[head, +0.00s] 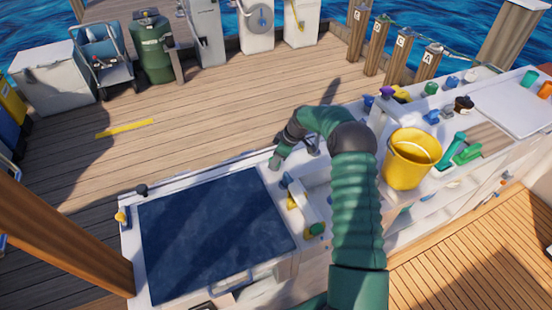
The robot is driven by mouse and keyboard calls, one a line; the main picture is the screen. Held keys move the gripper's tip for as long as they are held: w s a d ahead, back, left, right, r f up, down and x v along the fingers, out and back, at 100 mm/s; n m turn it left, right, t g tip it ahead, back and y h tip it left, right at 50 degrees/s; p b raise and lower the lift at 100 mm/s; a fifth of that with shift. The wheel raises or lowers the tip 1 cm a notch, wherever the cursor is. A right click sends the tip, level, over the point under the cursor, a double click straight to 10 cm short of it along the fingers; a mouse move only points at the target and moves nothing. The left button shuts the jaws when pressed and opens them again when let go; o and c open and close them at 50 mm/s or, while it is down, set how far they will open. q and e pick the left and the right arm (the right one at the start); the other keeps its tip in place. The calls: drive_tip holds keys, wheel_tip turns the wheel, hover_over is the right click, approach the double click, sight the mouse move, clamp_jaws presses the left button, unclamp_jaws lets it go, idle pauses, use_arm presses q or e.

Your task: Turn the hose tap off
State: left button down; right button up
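My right arm, in a green ribbed sleeve, rises from the bottom of the head view and bends left over the white counter. My arm hides part of the counter there. My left gripper is not in view.
The dark blue hatch panel (213,238) fills the counter's left part. A brown post (62,240) stands at the left. The wooden dock beyond is mostly clear.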

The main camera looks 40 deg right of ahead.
drive_tip(key=c, duration=0.6)
drive_tip(key=shift+m, duration=0.3)
drive_tip(key=m+h, duration=0.1)
drive_tip(key=m, duration=0.1)
drive_tip(key=shift+m, duration=0.4)
drive_tip(key=m+h, duration=0.1)
drive_tip(key=m+p, duration=0.1)
drive_tip(key=m, duration=0.1)
drive_tip(key=shift+a+r+m+t+h, duration=0.1)
drive_tip(key=shift+a+m+t+h, duration=0.05)
drive_tip(key=shift+m+t+h, duration=0.2)
drive_tip(key=m+h, duration=0.1)
drive_tip(key=m, duration=0.2)
drive_tip(key=m+g+h+p, duration=0.1)
drive_tip(key=m, duration=0.2)
drive_tip(key=shift+a, duration=0.2)
drive_tip(key=shift+w+m+g+h+p, duration=0.15)
drive_tip(key=shift+m+g+h, duration=0.25)
drive_tip(key=shift+m, duration=0.8)
drive_tip(key=shift+m+g+h+p, duration=0.15)
drive_tip(key=shift+m+g+h, duration=0.15)
drive_tip(key=shift+m, duration=0.85)
drive_tip(key=o, duration=1.4)
